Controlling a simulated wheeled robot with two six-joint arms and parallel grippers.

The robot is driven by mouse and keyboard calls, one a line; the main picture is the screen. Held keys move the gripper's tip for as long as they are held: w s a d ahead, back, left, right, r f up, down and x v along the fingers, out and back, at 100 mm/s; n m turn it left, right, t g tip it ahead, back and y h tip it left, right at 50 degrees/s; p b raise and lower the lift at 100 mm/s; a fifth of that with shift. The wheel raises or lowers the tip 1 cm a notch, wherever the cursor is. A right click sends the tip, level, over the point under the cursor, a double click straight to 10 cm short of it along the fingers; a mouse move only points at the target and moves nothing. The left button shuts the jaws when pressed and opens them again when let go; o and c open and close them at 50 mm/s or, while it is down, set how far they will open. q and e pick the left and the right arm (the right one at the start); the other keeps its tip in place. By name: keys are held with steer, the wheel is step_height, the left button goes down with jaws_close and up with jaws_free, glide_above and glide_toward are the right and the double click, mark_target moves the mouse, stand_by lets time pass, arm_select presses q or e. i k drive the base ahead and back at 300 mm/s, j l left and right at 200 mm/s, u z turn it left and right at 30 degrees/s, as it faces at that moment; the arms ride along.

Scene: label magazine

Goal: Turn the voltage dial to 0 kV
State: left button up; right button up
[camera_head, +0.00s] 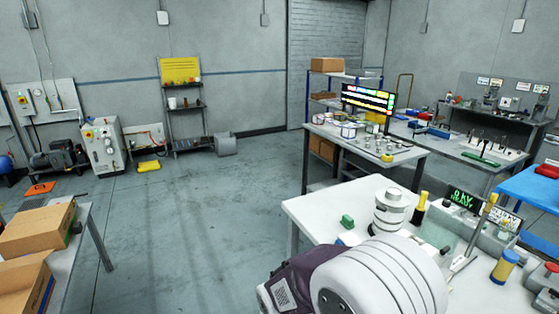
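A small dark display (463,200) with green letters stands on the white bench at the right; it seems to read "0 KV READY". I cannot pick out the voltage dial for sure. Grey units (505,240) on the bench beside the display are small and partly cut off by the right edge. A large white and purple link of my own arm covers the front of the bench and may hide parts there. Neither of my grippers shows in the head view.
A white ribbed cylinder (391,212), a yellow-topped black handle (420,208), a green block (347,222), a slanted yellow-handled rod (480,224) and a yellow-blue cylinder (504,267) stand on the white bench (318,212). Cardboard boxes (38,229) lie at left. The middle floor is clear.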

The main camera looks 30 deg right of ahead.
mark_target(446, 204)
steer(key=i+j+z, duration=0.15)
steer(key=i, duration=2.25)
steer(key=i+l+z, duration=0.25)
steer(key=i+z, duration=0.75)
steer(key=i+j+z, duration=0.25)
steer(key=i+z, duration=0.25)
steer(key=i, duration=0.15)
steer(key=i+j+z, duration=0.5)
steer(key=i+l+z, duration=0.25)
steer(key=z, duration=0.25)
steer(key=i+z, duration=0.95)
steer(key=i+j+z, duration=0.25)
steer(key=z, duration=0.2)
